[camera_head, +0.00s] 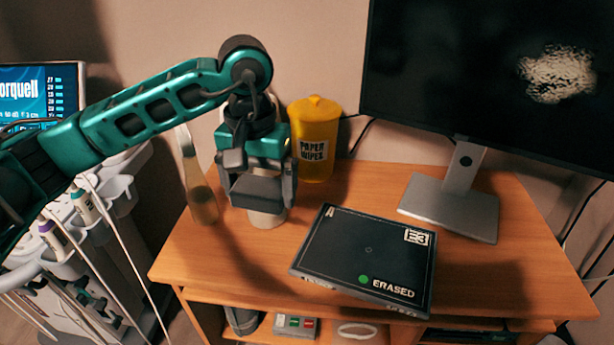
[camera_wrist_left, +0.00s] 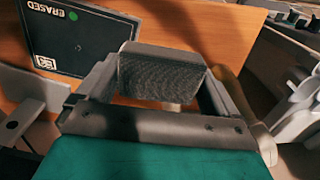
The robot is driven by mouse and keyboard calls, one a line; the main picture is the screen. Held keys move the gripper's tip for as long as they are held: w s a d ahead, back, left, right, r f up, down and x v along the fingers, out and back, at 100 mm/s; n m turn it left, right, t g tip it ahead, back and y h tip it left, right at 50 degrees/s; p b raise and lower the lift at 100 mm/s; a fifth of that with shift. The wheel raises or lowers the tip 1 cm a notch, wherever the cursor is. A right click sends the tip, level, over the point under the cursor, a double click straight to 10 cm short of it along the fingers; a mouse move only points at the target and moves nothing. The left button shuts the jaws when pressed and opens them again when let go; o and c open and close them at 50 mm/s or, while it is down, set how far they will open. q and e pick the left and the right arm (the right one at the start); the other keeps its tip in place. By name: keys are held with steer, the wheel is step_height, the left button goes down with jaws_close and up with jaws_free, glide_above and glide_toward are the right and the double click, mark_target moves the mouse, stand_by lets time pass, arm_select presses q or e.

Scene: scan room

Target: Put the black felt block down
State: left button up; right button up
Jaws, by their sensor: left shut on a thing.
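The black felt block (camera_head: 257,191) is between the fingers of my left gripper (camera_head: 260,200), which is shut on it. In the left wrist view the block (camera_wrist_left: 160,76) shows its dark textured face between the two fingers of the left gripper (camera_wrist_left: 160,62). In the head view the gripper points down over the back left part of the wooden desk (camera_head: 230,265). A pale cylinder (camera_head: 267,219) shows just below the block; I cannot tell whether they touch. My right gripper is not in view.
A yellow paper wipes tub (camera_head: 316,145) stands behind the gripper, and a tall bottle (camera_head: 201,200) close to its left. A black panel marked "ERASED" (camera_head: 365,255) lies to the right. A monitor stand (camera_head: 450,205) is at the back right. The desk's front left is clear.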

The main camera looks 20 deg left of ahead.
mark_target(237, 180)
arm_select(q)
steer(key=a, duration=0.1)
steer(key=a+r+n+b, duration=0.1)
steer(key=a, duration=0.1)
steer(key=shift+a+r+b, duration=0.1)
steer(key=shift+r+b, duration=0.1)
steer(key=shift+b, duration=0.1)
steer(key=shift+s+a, duration=0.1)
steer(key=shift+a, duration=0.25)
step_height(237, 180, down, 14)
steer(key=b, duration=0.3)
step_height(237, 180, down, 5)
steer(key=shift+b, duration=0.45)
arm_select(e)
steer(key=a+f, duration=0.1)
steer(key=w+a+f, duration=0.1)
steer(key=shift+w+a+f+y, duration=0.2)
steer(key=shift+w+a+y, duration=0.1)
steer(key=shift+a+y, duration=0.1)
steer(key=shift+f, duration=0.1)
arm_select(q)
steer(key=shift+f, duration=0.2)
steer(key=o, duration=0.7)
steer(key=shift+c, duration=0.2)
steer(key=shift+r, duration=0.1)
